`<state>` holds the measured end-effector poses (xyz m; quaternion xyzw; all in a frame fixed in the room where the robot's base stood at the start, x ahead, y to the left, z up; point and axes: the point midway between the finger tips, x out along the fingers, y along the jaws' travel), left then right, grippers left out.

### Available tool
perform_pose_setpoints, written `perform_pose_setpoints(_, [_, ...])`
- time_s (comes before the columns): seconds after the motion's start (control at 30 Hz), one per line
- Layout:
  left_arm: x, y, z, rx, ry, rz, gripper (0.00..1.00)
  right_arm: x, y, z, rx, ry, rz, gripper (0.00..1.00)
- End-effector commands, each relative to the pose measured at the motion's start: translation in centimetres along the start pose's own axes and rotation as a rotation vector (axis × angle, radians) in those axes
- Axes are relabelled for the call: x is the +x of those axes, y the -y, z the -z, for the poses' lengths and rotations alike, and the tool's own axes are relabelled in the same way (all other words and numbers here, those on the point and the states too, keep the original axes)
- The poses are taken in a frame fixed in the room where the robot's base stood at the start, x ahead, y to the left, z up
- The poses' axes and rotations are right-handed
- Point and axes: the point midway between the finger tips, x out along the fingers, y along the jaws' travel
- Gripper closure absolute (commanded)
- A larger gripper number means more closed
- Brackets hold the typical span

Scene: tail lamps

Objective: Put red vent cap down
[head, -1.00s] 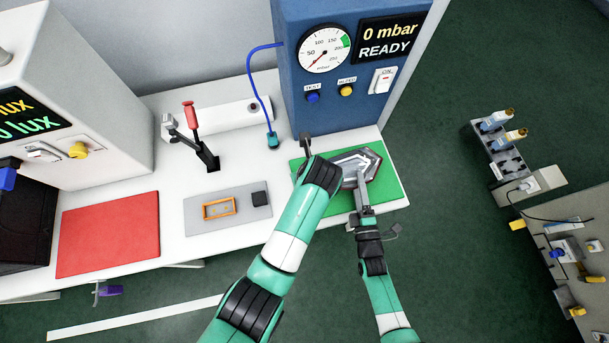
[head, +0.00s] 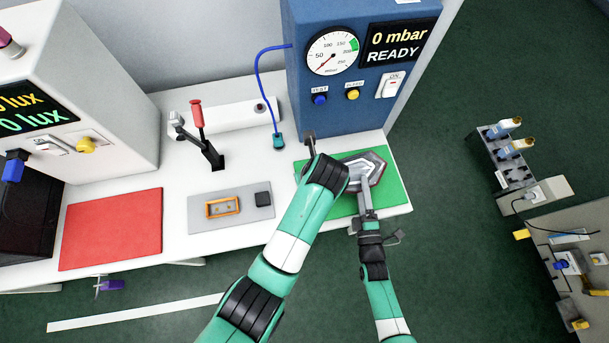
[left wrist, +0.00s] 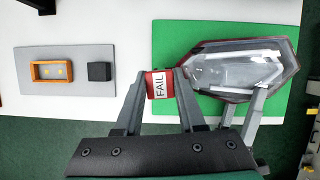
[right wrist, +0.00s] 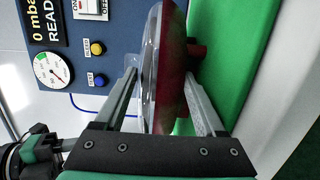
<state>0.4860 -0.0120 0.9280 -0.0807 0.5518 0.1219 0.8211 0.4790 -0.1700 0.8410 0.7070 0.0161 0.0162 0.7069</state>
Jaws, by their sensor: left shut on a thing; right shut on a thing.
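My left gripper (left wrist: 160,85) is shut on a small red block (left wrist: 150,77) with a white FAIL label. I cannot tell whether this is the red vent cap. In the head view, my left arm hides it. My right gripper (right wrist: 165,95) is shut on a tail lamp (right wrist: 165,65) with a clear lens and dark red housing. A short red stub (right wrist: 197,48) sticks out from its back. The lamp also shows in the left wrist view (left wrist: 235,72), over the green mat (left wrist: 185,36), right of the red block. In the head view, the lamp (head: 373,172) is partly covered by my arms.
A grey plate (head: 200,225) holds an orange frame (head: 222,207) and a black block (head: 263,199). A red mat (head: 112,229) lies left of it. A lever clamp (head: 211,150) stands behind. A blue pressure tester (head: 335,110), reading 0 mbar READY, stands behind the green mat.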

Motion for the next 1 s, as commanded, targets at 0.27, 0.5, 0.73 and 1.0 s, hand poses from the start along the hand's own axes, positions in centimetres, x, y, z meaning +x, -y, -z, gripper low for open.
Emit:
perform_pose_setpoints(0.27, [-2.4,-4.5,1.9,-0.244,0.011,-0.077,1.00,0.0,0.1,0.0,0.000,0.000,0.001,0.81])
perform_pose_setpoints(0.5, [-1.5,-7.4,4.9,-0.275,0.008,-0.110,1.00,0.0,0.0,0.0,0.000,0.000,0.001,0.81])
perform_pose_setpoints(0.73, [0.8,-7.5,5.9,-0.271,0.003,-0.115,1.00,0.0,0.1,0.0,0.000,0.000,0.002,0.81])
perform_pose_setpoints(1.0, [4.1,-7.4,7.1,-0.272,0.006,-0.110,1.00,0.0,0.1,0.0,0.000,0.000,0.002,0.81])
